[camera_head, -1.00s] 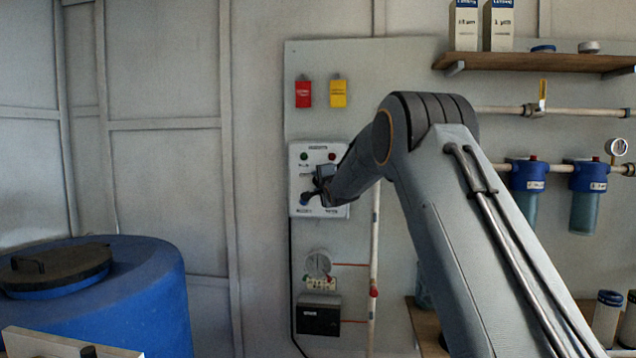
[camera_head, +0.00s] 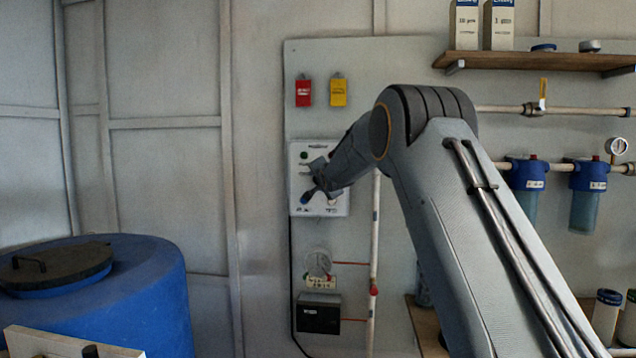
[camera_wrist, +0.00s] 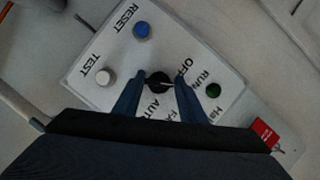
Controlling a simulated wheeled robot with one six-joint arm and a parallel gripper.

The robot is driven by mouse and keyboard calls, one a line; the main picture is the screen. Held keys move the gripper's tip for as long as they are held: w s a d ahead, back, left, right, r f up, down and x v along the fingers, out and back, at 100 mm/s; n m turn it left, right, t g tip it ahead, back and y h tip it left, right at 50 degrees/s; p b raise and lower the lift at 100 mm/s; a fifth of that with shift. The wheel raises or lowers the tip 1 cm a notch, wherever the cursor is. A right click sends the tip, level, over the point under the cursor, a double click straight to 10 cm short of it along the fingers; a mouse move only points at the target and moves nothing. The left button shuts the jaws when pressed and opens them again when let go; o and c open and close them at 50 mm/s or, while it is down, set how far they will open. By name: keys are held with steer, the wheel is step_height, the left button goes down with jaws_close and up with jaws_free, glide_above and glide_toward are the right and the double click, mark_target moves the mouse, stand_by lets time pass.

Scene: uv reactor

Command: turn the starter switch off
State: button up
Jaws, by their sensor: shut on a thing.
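The starter panel (camera_head: 298,205) is a white box on the wall board, partly hidden by my arm in the head view. In the wrist view the panel (camera_wrist: 200,45) is tilted, with its dark round switch knob (camera_wrist: 158,79) between my two blue fingertips. My gripper (camera_wrist: 156,84) is shut on the knob; it also shows at the panel in the head view (camera_head: 309,188). The OFF label is just right of the knob and the AUTO label below it. A thin light mark shows on the knob, pointing roughly right.
A blue button (camera_wrist: 142,30), a white button (camera_wrist: 105,77) and a green lamp (camera_wrist: 213,90) sit around the knob. Red (camera_head: 303,93) and yellow (camera_head: 338,92) tags hang above the panel. A gauge (camera_head: 318,262) and dark box (camera_head: 318,313) are below. A blue barrel (camera_head: 150,290) stands left.

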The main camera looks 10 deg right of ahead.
steer(key=o, duration=1.1)
steer(key=shift+c, duration=0.2)
steer(key=shift+s, duration=0.15)
steer(key=s+r+b, duration=0.1)
steer(key=s+b, duration=0.1)
steer(key=s, duration=0.5)
steer(key=shift+s+r, duration=0.2)
steer(key=shift+r, duration=0.05)
steer(key=shift+d, duration=0.1)
